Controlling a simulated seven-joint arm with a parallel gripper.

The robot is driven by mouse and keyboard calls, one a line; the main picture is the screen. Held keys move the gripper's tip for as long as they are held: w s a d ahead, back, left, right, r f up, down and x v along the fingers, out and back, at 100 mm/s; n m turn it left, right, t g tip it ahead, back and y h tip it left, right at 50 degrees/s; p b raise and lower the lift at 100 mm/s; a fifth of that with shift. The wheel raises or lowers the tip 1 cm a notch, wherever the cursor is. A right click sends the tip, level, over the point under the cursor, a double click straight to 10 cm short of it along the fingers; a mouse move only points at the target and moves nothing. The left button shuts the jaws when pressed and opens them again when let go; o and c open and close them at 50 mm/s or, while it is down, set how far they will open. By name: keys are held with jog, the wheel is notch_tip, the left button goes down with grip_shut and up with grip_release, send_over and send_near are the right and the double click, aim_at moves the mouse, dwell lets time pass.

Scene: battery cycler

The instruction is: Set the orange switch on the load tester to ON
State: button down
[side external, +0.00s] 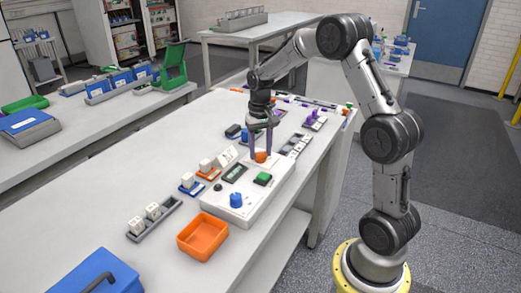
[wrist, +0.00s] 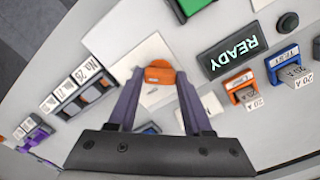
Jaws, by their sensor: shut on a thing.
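The load tester (side external: 220,206) is a white box on the bench with a blue knob, a green button and a small display. The display (wrist: 229,52) reads READY in the wrist view. The orange switch (side external: 260,157) is at the tester's far end, and it also shows in the wrist view (wrist: 158,73). My gripper (side external: 261,152) points down over that end, and its purple fingers (wrist: 157,78) are shut on the orange switch, one on each side. The switch's ON and OFF marks cannot be read.
An orange tray (side external: 203,236) sits in front of the tester. A blue box (side external: 98,276) is at the near edge. Small cells in holders (side external: 153,216) stand left of the tester. More racks and small parts lie behind my gripper.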

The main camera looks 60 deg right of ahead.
aim_at(260, 153)
jog(key=shift+r, duration=0.1)
jog(key=shift+c, duration=1.6)
grip_release()
notch_tip(260, 153, up, 14)
